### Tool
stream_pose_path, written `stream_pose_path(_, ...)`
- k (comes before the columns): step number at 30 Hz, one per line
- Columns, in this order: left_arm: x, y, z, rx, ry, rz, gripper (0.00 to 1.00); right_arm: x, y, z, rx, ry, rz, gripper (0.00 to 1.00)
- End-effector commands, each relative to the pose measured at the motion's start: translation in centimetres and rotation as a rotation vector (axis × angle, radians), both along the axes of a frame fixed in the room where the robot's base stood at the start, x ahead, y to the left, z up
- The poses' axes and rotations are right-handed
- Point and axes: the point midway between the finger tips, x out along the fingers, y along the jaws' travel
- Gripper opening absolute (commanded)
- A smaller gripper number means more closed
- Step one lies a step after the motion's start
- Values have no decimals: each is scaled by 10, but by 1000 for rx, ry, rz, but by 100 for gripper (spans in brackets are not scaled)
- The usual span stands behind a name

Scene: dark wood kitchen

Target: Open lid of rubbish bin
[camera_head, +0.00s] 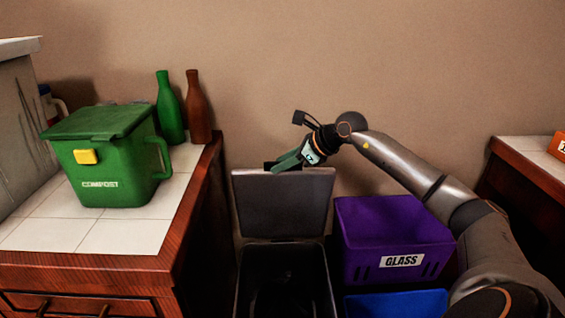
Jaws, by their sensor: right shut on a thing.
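The rubbish bin (246,292) is dark grey and stands on the floor between the counter and the crates. Its lid (284,205) is raised and stands nearly upright at the back, so the dark inside of the bin shows. My right gripper (283,165) is at the top edge of the lid and shut on it. The fingertips are partly hidden behind the lid edge. My right arm reaches in from the lower right. My left gripper is not in view.
A green compost bin (115,165) stands on the tiled counter (45,233) at left, near a green bottle (169,112) and a brown bottle (197,112). A purple glass crate (385,228) and a blue bin (395,303) stand right of the rubbish bin. A wall closes the back.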

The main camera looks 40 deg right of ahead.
Motion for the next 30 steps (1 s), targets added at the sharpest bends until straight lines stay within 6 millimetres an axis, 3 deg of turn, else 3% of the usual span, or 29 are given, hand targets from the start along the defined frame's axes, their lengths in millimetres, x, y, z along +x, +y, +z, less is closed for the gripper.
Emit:
stream_pose_path(9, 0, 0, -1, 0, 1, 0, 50, 0, -1, -4, 8, 8, -10, 0)
stream_pose_path(10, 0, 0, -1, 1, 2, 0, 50, 0, -1, -4, 8, 8, -10, 33)
stream_pose_path(17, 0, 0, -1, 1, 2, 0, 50, 0, 0, -4, 7, 9, -5, 57)
stream_pose_path(30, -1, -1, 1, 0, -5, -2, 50, -6, -3, 1, 5, 7, -5, 57)
